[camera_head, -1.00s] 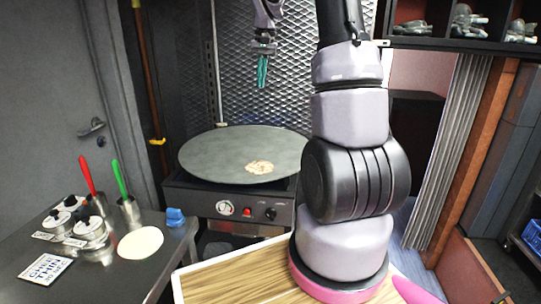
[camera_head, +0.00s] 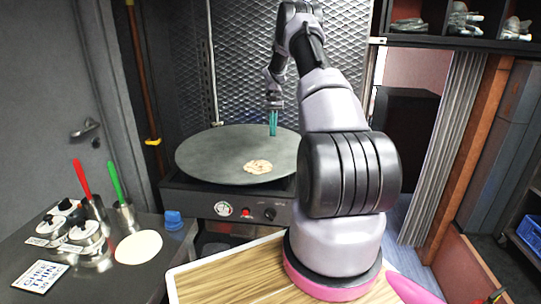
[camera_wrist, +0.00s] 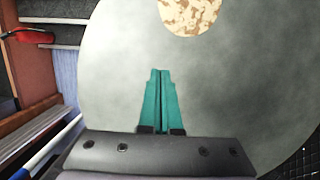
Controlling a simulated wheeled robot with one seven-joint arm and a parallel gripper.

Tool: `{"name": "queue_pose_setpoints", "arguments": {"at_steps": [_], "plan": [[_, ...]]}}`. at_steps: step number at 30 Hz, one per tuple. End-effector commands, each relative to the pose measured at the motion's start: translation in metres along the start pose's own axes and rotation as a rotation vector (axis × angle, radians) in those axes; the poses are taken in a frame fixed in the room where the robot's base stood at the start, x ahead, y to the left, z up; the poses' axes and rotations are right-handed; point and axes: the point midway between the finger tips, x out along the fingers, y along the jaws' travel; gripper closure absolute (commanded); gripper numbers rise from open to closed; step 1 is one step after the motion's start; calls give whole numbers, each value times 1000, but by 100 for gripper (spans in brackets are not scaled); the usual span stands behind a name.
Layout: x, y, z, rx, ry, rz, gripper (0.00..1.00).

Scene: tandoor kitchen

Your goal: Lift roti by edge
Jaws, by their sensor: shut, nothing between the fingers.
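The roti (camera_head: 257,167) is a small round bread with brown patches. It lies flat on the front part of the large round grey griddle (camera_head: 215,152). In the wrist view the roti (camera_wrist: 189,14) is at the top edge, partly cut off by the frame. My gripper (camera_head: 273,132) points down above the back right part of the griddle. Its teal fingers (camera_wrist: 160,74) are together with nothing between them. They are apart from the roti, behind it in the head view. Their exact height over the griddle is hard to tell.
A steel counter (camera_head: 108,275) at the left holds a pale dough disc (camera_head: 138,246), spice tins, a blue object (camera_head: 174,220) and cups with a red and a green handle. A mesh panel (camera_head: 240,60) stands behind the griddle. Bare griddle surrounds the roti.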

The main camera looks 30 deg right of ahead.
Motion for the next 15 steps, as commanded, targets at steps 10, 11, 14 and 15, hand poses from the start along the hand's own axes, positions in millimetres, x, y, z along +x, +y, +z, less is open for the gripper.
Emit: {"name": "queue_pose_setpoints", "arguments": {"at_steps": [10, 11, 14, 15], "plan": [[72, 0, 1, -1, -4, 0, 100], [78, 0, 1, -1, -4, 0, 100], [91, 0, 6, -2, -1, -1, 100], [91, -1, 13, -2, -1, -1, 100]]}}
